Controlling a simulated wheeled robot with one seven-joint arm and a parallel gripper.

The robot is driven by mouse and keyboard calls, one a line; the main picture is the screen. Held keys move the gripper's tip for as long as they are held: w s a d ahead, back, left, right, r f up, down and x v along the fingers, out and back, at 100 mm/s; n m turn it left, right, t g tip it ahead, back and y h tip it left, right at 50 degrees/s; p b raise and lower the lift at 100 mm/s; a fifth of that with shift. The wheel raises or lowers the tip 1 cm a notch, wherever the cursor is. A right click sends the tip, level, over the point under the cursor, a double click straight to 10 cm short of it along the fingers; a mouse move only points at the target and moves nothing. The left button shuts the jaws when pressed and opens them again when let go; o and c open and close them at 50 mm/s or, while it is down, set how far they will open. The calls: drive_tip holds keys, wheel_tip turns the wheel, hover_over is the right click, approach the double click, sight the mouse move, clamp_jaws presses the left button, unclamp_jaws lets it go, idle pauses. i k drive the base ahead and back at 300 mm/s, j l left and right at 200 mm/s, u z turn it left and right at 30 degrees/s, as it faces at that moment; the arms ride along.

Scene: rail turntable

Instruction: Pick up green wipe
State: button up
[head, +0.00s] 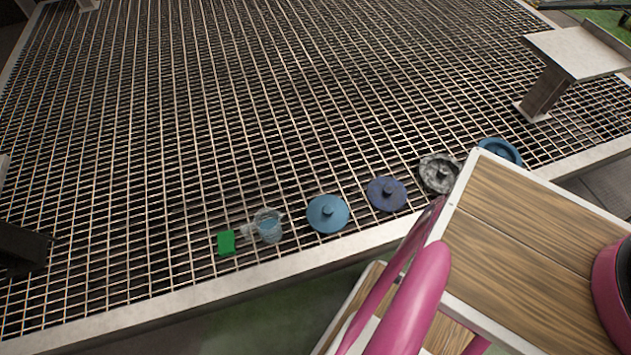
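The green wipe (226,243) is a small, flat, bright green rectangle. It lies on the metal grating (190,130) near its front edge, left of the middle of the head view. Its whole upper face shows and nothing covers it. I cannot make out my gripper in this view.
Right of the wipe stand a clear cup (268,226) with bluish content, a light blue lid (327,213), a dark blue lid (387,193), a grey mottled lid (439,172) and a partly hidden blue round piece (499,150). A wood-panelled structure (530,250) and pink rails (412,300) fill the lower right.

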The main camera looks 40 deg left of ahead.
sight(226, 246)
drive_tip(key=l+u, duration=0.2)
drive_tip(key=u, duration=2.45)
drive_tip(key=k+u, duration=0.15)
drive_tip(key=k, duration=0.75)
drive_tip(key=j+z, duration=0.1)
drive_tip(key=z, duration=0.45)
drive_tip(key=i+j+z, duration=0.2)
drive_tip(key=z, duration=0.15)
drive_tip(key=i+j+z, duration=0.1)
drive_tip(key=j+z, duration=0.25)
drive_tip(key=i+j+z, duration=0.1)
drive_tip(key=j+z, duration=0.25)
drive_tip(key=i+j+z, duration=0.1)
drive_tip(key=j, duration=0.8)
drive_tip(key=j+z, duration=0.15)
drive_tip(key=j, duration=0.75)
drive_tip(key=i, duration=0.05)
